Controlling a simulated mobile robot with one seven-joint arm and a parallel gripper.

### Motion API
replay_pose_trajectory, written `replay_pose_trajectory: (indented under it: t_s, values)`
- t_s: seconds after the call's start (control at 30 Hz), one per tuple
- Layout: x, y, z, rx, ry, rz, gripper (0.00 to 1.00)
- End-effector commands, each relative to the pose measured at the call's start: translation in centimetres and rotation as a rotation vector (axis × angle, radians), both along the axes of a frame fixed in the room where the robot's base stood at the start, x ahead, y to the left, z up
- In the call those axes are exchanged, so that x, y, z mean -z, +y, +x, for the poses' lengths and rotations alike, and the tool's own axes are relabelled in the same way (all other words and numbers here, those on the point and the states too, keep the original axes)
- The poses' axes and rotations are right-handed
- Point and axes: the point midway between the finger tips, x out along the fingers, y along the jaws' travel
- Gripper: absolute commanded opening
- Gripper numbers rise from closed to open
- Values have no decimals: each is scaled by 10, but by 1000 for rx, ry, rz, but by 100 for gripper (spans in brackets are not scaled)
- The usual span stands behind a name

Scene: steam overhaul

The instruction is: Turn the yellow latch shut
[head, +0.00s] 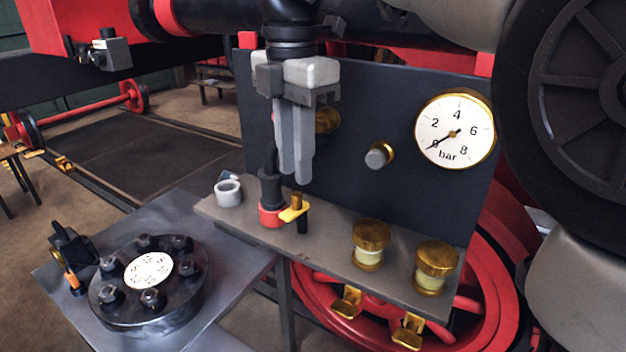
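The yellow latch (293,211) is a small flat lever on the narrow grey shelf. It lies beside a red collar (271,214) at the foot of a black upright fitting (269,186). A short post with a brown top (297,201) and black lower part stands at the latch. The exact height of the fingertips over the latch is hard to judge.
A dark panel behind the shelf carries a pressure gauge (454,131) and a grey knob (377,156). Two brass-capped cups (370,237) (435,259) stand at the shelf's right. A white ring (228,193) sits at its left end. A bolted round flange (149,290) sits on the lower table.

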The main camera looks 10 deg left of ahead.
Motion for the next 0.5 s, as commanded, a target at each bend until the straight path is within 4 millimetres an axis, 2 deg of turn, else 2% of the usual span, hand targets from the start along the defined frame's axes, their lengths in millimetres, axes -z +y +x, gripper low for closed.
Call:
replay_pose_trajectory:
  t_s: [0.03,0.2,0.5]
  values:
    - [12,0,0,0,1,-2,22]
    - [36,0,0,0,1,-1,22]
    - [49,0,0,1,-1,1,22]
